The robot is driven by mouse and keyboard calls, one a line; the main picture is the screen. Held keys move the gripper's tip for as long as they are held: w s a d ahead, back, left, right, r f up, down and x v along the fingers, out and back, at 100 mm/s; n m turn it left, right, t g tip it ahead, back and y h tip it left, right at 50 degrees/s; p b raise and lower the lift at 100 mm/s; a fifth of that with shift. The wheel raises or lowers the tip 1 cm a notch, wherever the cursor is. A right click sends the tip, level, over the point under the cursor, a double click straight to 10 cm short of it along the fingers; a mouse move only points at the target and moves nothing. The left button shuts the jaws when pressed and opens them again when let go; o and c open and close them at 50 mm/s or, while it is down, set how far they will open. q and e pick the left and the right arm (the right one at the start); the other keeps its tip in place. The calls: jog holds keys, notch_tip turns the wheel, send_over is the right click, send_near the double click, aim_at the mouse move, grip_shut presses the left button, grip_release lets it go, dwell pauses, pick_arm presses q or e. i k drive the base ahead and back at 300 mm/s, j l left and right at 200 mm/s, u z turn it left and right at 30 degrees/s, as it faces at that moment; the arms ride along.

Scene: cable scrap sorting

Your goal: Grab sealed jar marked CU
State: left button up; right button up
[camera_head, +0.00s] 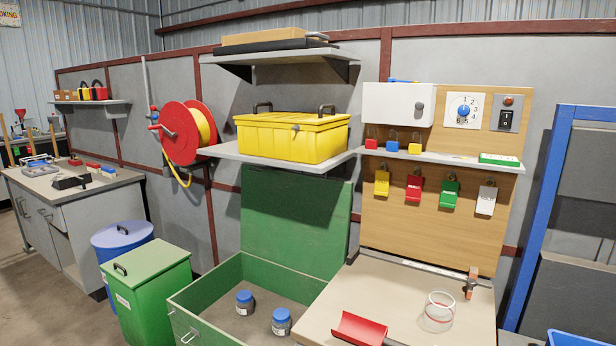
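Two small jars with blue lids, a left jar (244,303) and a right jar (281,322), stand upright and apart on the floor of an open green chest (205,288). Both have pale labels, but the lettering is too small to read, so I cannot tell which is marked CU. A clear glass jar (438,311) with a reddish band near its base stands on the beige bench to the right. Neither of my grippers is in view.
The chest's raised green lid (293,213) stands behind it. A red scoop (360,329) lies on the bench (385,285). A green lidded bin (150,285) and a blue drum (122,238) stand left. A shelf with a yellow toolbox (292,138) overhangs the chest.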

aim_at(244, 302)
jog(key=i+j+z, duration=0.1)
jog(key=j+z, duration=0.15)
jog(key=j, duration=1)
jog(key=j+z, duration=0.25)
jog(key=j, duration=0.95)
